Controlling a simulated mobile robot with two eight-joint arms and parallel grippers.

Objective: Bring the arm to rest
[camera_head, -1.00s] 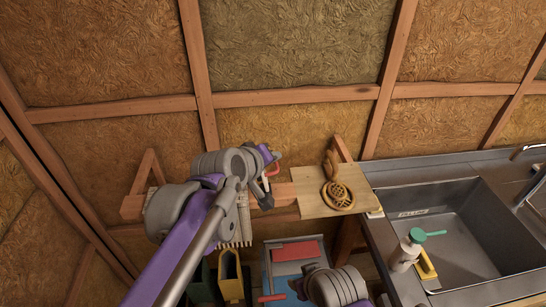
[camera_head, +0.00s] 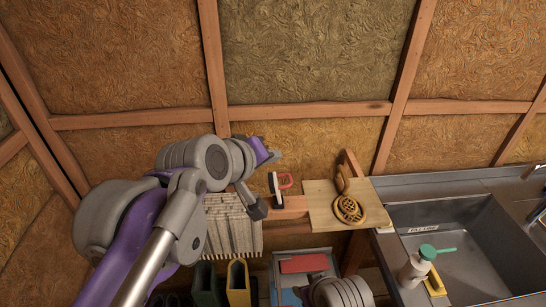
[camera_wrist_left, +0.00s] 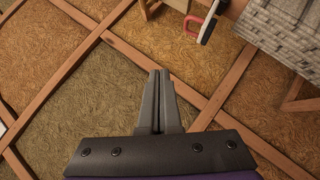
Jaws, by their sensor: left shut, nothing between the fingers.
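My left arm comes in from the left in the head view, purple and grey, bent over the wooden shelf. Its left gripper (camera_head: 276,157) points to the right, in front of the insulated wall. In the left wrist view the two grey fingers of the left gripper (camera_wrist_left: 158,75) lie together, shut and empty, with wall panels and wooden beams behind them. A grey link (camera_head: 340,292) at the bottom of the head view appears to be mine. The right gripper does not show.
Boots (camera_head: 238,283) and a red-topped box (camera_head: 303,264) stand below.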

